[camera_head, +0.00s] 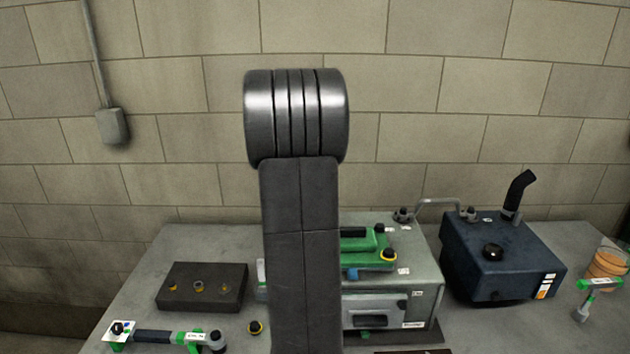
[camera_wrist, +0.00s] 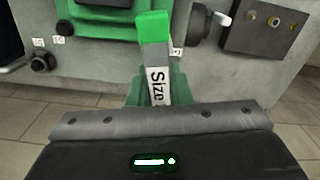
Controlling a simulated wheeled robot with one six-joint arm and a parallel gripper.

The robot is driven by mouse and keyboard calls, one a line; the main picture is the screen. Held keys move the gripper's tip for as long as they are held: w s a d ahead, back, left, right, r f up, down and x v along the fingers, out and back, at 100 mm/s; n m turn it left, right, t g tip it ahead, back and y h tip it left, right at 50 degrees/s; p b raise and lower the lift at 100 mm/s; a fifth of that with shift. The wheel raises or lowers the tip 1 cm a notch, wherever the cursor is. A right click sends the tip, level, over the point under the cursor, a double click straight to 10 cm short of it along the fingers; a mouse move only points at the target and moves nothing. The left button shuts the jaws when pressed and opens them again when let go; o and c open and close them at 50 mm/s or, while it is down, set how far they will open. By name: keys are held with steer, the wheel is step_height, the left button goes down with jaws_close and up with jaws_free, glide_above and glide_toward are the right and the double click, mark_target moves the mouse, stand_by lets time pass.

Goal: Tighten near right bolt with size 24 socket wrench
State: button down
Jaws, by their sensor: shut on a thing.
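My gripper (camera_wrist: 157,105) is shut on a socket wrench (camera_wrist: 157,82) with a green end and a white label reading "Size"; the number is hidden. Its socket end is not clearly visible. In the head view my arm hides the gripper and held wrench. The green part (camera_head: 378,262) lies on a grey box (camera_head: 425,272), partly behind my arm. I cannot tell whether the held wrench touches a bolt.
A dark block (camera_head: 180,292) with several brassy pieces lies left; it also shows in the wrist view (camera_wrist: 240,38). Another green-and-black wrench (camera_head: 155,337) lies at the front left. A dark blue tank (camera_head: 500,265) and an orange-brown cup (camera_head: 606,264) stand right.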

steer(key=n, duration=0.5)
steer(key=shift+n, duration=2.5)
